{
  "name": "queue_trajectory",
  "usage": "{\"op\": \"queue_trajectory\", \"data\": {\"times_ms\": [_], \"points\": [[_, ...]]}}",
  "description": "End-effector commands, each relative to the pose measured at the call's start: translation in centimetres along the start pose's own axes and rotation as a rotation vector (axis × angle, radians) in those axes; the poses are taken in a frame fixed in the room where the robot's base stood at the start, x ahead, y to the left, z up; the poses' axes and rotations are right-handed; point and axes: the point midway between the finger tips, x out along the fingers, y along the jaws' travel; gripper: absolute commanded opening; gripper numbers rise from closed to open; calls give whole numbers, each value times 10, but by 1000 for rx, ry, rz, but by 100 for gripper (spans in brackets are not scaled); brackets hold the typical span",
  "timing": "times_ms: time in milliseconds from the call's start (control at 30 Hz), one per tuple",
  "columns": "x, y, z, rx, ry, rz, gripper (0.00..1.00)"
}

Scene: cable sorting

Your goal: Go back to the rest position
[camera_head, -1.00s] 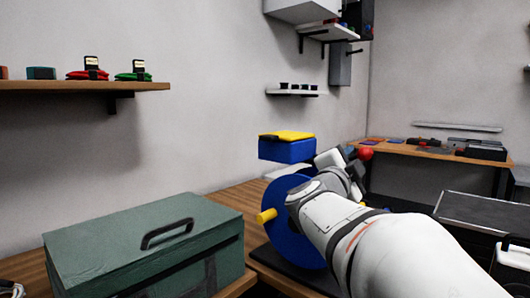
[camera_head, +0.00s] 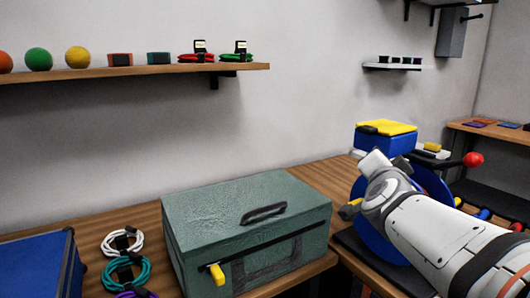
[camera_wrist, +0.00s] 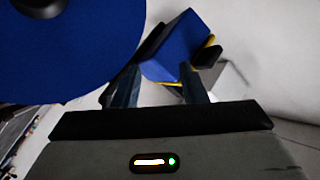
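My arm shows at the right of the head view, its white links reaching in front of a large blue disc (camera_head: 373,232). My gripper's fingers are not clear there. In the wrist view, my gripper (camera_wrist: 158,88) has its two dark fingers apart, with nothing seen held between them. Beyond the fingers is a blue block with yellow parts (camera_wrist: 180,48). The blue disc (camera_wrist: 65,45) fills the upper left of that view, close by. In the head view a blue box with a yellow top (camera_head: 387,138) stands just behind my wrist.
A green case (camera_head: 245,225) with a dark handle and yellow latch sits on the wooden bench. Coiled white (camera_head: 122,242) and teal (camera_head: 126,272) cables lie left of it, beside a blue container (camera_head: 40,265). A red knob (camera_head: 473,159) stands right of my arm. A shelf (camera_head: 150,72) holds balls and coils.

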Motion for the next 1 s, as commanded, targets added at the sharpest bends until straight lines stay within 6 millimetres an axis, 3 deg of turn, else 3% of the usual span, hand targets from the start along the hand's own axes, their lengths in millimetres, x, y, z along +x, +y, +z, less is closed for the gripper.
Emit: {"op": "queue_trajectory", "data": {"times_ms": [33,200,300,400,600,767,1000], "points": [[-9,-22,6,-61,-114,-23,38],[-58,-39,67,-308,-534,-57,38],[-100,-32,90,-465,-776,-40,38],[-144,-15,101,-616,-991,1,38],[-206,21,94,-829,-1272,106,38],[-224,35,89,-889,-1347,148,38],[-224,37,91,-892,-1350,151,38]]}}
